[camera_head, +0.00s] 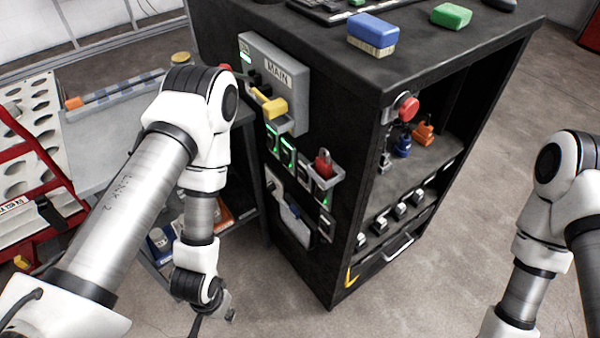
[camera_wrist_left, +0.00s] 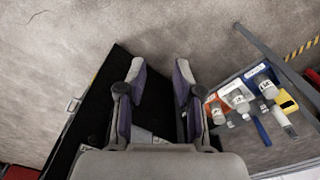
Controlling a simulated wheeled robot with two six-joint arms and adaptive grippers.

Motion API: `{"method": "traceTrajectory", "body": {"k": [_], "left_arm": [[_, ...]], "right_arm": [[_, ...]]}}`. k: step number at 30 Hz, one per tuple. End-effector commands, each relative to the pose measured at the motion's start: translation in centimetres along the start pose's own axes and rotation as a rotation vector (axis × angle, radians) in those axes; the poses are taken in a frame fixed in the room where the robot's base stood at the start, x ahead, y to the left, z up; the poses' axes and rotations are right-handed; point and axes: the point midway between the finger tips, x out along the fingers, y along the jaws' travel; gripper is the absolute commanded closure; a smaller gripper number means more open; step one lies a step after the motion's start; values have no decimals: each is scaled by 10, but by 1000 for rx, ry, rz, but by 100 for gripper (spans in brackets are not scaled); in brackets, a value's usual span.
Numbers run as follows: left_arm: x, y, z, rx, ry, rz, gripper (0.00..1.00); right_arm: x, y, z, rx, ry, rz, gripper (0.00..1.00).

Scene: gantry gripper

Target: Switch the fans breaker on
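The black cabinet (camera_head: 345,100) has a row of small breakers (camera_head: 288,152) on its left face, several with green lights. I cannot read which one is marked for the fans. A red piece (camera_head: 323,164) in a grey bracket is at the right end of this row. Above it is the grey MAIN box (camera_head: 278,78) with a yellow handle (camera_head: 270,106). My left gripper (camera_head: 225,308) hangs low, left of the cabinet and apart from it. In the left wrist view its fingers (camera_wrist_left: 158,92) are apart with nothing between them. My right arm shows at the right, but its gripper is outside the frame.
A bench (camera_head: 100,135) with a grey rack stands at the left, with a red frame (camera_head: 35,150) before it. Coloured bins with bottles (camera_wrist_left: 240,98) show in the wrist view. Blue (camera_head: 372,32) and green (camera_head: 451,15) blocks lie on the cabinet. Floor before the cabinet is clear.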

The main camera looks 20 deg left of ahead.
Motion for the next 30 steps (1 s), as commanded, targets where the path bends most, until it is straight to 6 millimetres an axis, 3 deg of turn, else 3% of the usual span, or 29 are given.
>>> {"method": "traceTrajectory", "body": {"k": [2, 5, 6, 10, 12, 15, 18, 22, 25, 30], "left_arm": [[0, 11, -17, 92, 79, 48, 100], [-5, 39, -52, 264, 254, 175, 100], [-6, 51, -72, 324, 352, 243, 100], [-20, 78, -146, 467, 773, 461, 100], [-40, 77, -179, 510, 1027, 556, 100], [-71, 61, -205, 538, 1332, 642, 100], [-89, 34, -216, 534, 1560, 682, 100], [-92, 1, -224, 493, 1711, 657, 100], [-93, -14, -228, 457, 1762, 631, 100], [-99, -16, -230, 456, 1781, 625, 100]], "right_arm": [[0, 0, 0, 0, 0, 0, 60], [0, 0, 0, 0, 0, 0, 60], [8, 0, 0, 0, 0, 0, 60], [58, 0, 0, 0, 0, 0, 60], [91, 1, 0, 0, -1, 0, 60], [133, 1, 0, 0, -1, 0, 60], [172, 1, 0, 0, 0, 0, 60], [209, 2, 0, 0, -1, 0, 60], [222, 2, 0, 0, 0, 0, 60], [224, 2, 0, 0, 0, 0, 60]]}}
